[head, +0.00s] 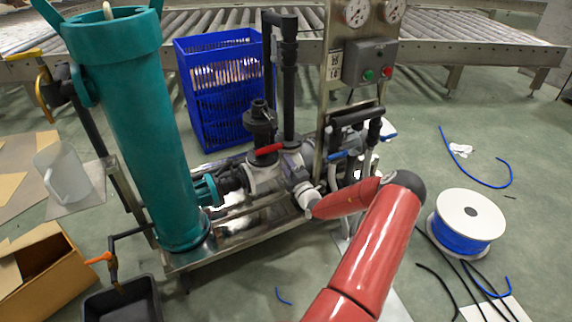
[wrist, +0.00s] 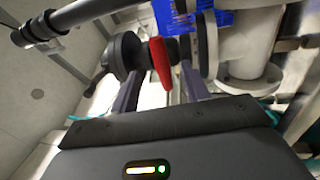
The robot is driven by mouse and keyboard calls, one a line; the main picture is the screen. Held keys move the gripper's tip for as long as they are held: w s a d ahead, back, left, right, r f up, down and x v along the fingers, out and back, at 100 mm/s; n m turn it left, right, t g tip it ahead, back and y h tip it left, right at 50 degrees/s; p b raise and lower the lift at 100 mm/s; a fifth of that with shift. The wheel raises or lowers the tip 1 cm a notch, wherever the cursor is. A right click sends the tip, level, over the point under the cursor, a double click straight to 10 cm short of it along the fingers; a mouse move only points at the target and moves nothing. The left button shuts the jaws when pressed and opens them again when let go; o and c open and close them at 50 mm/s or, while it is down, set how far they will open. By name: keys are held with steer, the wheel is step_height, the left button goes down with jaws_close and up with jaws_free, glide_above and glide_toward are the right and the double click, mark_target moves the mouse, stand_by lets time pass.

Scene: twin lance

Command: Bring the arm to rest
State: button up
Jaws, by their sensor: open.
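My gripper (wrist: 162,88) is open in the wrist view, its two grey fingers reaching away from the dark gripper body. A red valve handle (wrist: 160,62) shows in the gap between the fingers; I cannot tell whether it lies between them in depth or beyond them. I see no contact. In the head view my red arm reaches from the lower right toward the pipework, and the gripper itself cannot be made out there. A red handle (head: 268,149) sits on the valve by the black pump parts in that view.
The skid carries a teal cylinder (head: 130,130), a black pipe (head: 288,90) and a control box (head: 370,62) close to my arm. A blue crate (head: 215,125) stands behind. A cable spool (head: 466,225) and loose cables lie right. Floor beyond the spool is mostly clear.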

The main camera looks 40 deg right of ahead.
stand_by(0.3)
steer(key=w+a+r+n+g+y, duration=0.2)
steer(key=a+r+n+y, duration=0.3)
steer(key=a+n+y, duration=0.35)
steer(key=w+a+r+n+g+y, duration=0.15)
steer(key=a+r+n+y, duration=0.35)
steer(key=a+n, duration=0.55)
steer(key=s+a+r+n+g+y, duration=0.1)
steer(key=s+a+r+n+g, duration=0.15)
steer(key=a+n, duration=0.3)
steer(key=s+a+r+n+g+y, duration=0.1)
steer(key=s+a+n+g, duration=0.1)
steer(key=a+n+g, duration=0.35)
steer(key=s+a+r+n+g, duration=0.1)
steer(key=s+a+r+n, duration=0.15)
steer(key=a, duration=0.55)
steer(key=s+a+r+n+g+h, duration=0.35)
steer(key=s+a+n, duration=0.35)
steer(key=s+n, duration=0.4)
steer(key=s+d+r+n+t+h, duration=0.1)
steer(key=s+r+n+h, duration=0.2)
steer(key=s+n, duration=0.3)
steer(key=s+d+r+n+t+h, duration=0.1)
steer(key=s+d+r+n+h, duration=0.1)
steer(key=s+n+h, duration=0.2)
steer(key=s+n, duration=0.3)
steer(key=s, duration=0.2)
steer(key=shift+s+d+r, duration=0.15)
steer(key=shift+d+r, duration=0.1)
steer(key=shift+r, duration=0.15)
